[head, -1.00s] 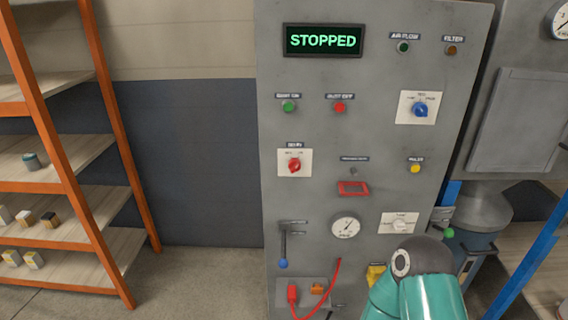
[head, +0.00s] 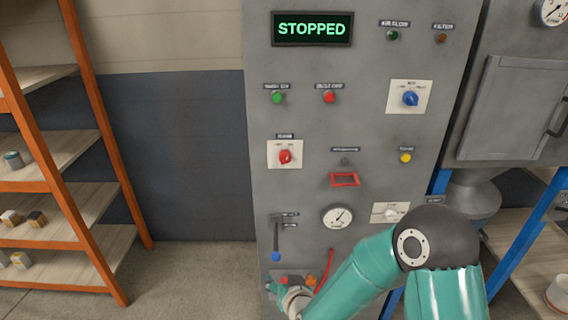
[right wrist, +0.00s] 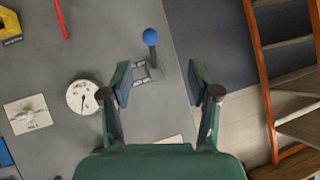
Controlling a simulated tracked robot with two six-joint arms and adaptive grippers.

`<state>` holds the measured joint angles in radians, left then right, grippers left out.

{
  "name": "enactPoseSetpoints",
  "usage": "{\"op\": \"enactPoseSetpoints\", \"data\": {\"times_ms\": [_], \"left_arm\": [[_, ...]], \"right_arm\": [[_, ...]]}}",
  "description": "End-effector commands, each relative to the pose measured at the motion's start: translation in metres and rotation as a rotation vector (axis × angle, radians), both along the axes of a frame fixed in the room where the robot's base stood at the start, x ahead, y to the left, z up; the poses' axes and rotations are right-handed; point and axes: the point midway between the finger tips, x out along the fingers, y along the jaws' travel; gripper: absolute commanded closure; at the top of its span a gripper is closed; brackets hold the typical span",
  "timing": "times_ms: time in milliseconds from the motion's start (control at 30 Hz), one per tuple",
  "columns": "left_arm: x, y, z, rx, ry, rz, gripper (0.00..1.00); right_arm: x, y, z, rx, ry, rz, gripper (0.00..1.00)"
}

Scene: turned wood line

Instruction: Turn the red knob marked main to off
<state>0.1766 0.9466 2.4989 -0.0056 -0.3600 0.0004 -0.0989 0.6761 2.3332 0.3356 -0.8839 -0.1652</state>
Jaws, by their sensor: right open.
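The red knob (head: 285,157) sits on a white square plate at the left of the grey panel (head: 310,110). Its label is too blurred to read, and so is its setting. My right gripper (head: 277,286) is low at the panel's lower left, well below the knob and apart from it. In the right wrist view my right gripper (right wrist: 168,88) is open and empty, its fingers spread in front of the panel. A white plate edge (right wrist: 170,140) shows just above the gripper body there; the red knob itself is hidden. My left gripper is not in view.
A lever with a blue ball (head: 276,256) hangs below the knob; the ball also shows in the right wrist view (right wrist: 150,36). A gauge (head: 337,217), red frame (head: 345,180) and blue knob (head: 410,98) are to the right. The display (head: 312,29) reads STOPPED. Orange shelving (head: 95,150) stands left.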

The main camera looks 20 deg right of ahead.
Motion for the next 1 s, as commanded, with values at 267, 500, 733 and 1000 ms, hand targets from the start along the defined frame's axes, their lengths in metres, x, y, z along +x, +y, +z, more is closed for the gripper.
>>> {"op": "enactPoseSetpoints", "data": {"times_ms": [267, 500, 733, 1000], "left_arm": [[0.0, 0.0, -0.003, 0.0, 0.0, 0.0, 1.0], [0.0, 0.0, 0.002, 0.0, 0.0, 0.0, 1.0], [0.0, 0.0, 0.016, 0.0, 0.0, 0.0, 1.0], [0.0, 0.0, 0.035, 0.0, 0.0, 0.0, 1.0]], "right_arm": [[0.049, -0.017, 0.194, -0.072, -0.523, -0.244, 0.39], [0.06, -0.026, 0.224, -0.081, -0.594, -0.297, 0.39], [0.098, -0.038, 0.224, -0.081, -0.591, -0.296, 0.39], [0.155, -0.054, 0.224, -0.081, -0.59, -0.295, 0.39]]}}
